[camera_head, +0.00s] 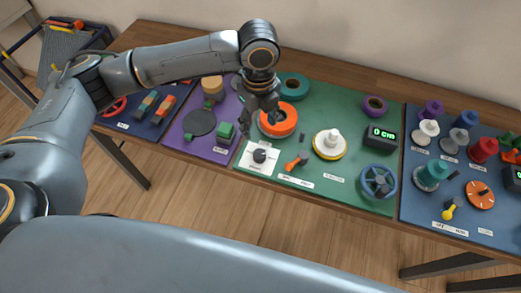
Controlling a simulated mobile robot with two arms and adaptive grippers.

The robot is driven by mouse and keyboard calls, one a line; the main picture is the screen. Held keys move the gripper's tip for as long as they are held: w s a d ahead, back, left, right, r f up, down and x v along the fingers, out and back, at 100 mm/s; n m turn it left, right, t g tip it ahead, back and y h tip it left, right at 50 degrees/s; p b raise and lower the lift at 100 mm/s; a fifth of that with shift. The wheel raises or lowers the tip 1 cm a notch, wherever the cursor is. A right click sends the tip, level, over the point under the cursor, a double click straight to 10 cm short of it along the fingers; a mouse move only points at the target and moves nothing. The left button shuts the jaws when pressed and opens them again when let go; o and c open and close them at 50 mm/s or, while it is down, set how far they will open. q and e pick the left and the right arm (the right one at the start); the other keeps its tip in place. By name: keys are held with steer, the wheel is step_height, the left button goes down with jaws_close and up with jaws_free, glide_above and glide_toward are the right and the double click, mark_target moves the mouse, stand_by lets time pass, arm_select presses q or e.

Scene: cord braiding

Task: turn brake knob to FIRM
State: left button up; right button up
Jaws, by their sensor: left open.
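A black knob (260,156) sits on a white plate at the front left of the green mat. It looks like the brake knob, but the marks on its plate are too small to read. My left gripper (263,118) hangs fingers down above the green mat, just behind the knob and apart from it. The gripper is open and overlaps the left side of an orange ring (279,120). My right gripper is out of view.
An orange lever (296,161) is right of the knob plate. A white spool (331,143), a blue handwheel (379,181) and a display reading 0 cm (381,137) are farther right. A purple mat (178,138) with a green block (225,131) lies left.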

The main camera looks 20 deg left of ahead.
mark_target(259, 154)
arm_select(q)
step_height(259, 154, down, 14)
steer(key=shift+r+p, duration=0.2)
steer(key=shift+p, duration=0.45)
steer(key=shift+c, duration=0.4)
steer(key=c, duration=1.1)
